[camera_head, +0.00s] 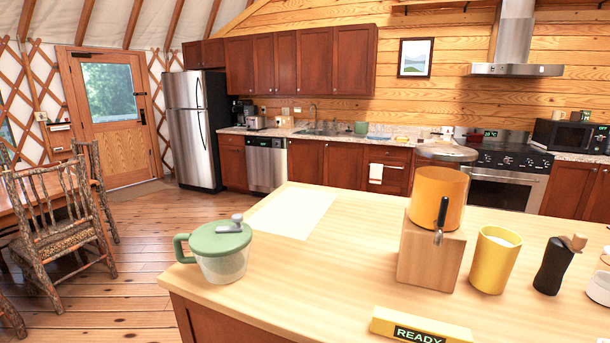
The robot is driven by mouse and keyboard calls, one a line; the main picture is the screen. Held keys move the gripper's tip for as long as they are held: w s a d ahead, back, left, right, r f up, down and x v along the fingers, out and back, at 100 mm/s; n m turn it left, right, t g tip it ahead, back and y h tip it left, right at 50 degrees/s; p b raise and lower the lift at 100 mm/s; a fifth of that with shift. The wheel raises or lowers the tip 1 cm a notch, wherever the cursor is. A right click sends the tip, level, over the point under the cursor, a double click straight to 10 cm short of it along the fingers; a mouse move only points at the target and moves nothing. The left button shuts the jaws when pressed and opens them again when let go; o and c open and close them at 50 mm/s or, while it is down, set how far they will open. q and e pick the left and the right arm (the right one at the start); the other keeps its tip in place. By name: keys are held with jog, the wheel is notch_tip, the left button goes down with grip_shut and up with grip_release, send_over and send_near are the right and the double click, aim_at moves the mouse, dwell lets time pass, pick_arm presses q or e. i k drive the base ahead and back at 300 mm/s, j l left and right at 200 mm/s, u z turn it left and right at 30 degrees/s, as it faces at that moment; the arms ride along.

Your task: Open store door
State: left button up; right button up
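A wooden door (118,158) with a glass pane in its upper half stands in the wall at the back left. It looks shut in its wooden frame, and a small dark fitting (142,117) shows on its right edge. I cannot tell whether this is the store door; no door in view is labelled so. Neither of my grippers is in view.
A wooden counter (345,240) fills the front, bearing a green-lidded jug (222,262), an orange pot (436,192) on a wooden block, a yellow cup (492,262) and a READY sign (420,328). Log chairs (62,245) stand left. Open floor (165,215) lies between chairs and fridge (195,130).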

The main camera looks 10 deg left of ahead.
aim_at(306, 156)
jog(key=i+j+u, duration=0.2)
jog(key=j+u, duration=0.25)
jog(key=j, duration=0.2)
jog(key=i+j+u, duration=0.25)
jog(key=j+u, duration=0.2)
jog(key=j, duration=0.2)
jog(key=i+j+u, duration=1.1)
jog(key=i+u, duration=0.2)
jog(key=i+z, duration=0.65)
jog(key=z, duration=0.15)
jog(key=i+j+z, duration=0.1)
jog(key=i+z, duration=0.3)
jog(key=i+l+z, duration=0.2)
jog(key=i+z, duration=0.2)
jog(key=i+l+z, duration=0.1)
jog(key=i+z, duration=0.25)
jog(key=i, duration=0.15)
jog(key=i+z, duration=0.5)
jog(key=i, duration=0.7)
jog(key=i+z, duration=0.1)
jog(key=i, duration=0.65)
jog(key=i+z, duration=0.1)
jog(key=i, duration=0.7)
jog(key=i+j+z, duration=0.1)
jog(key=i, duration=0.65)
jog(key=j, duration=0.1)
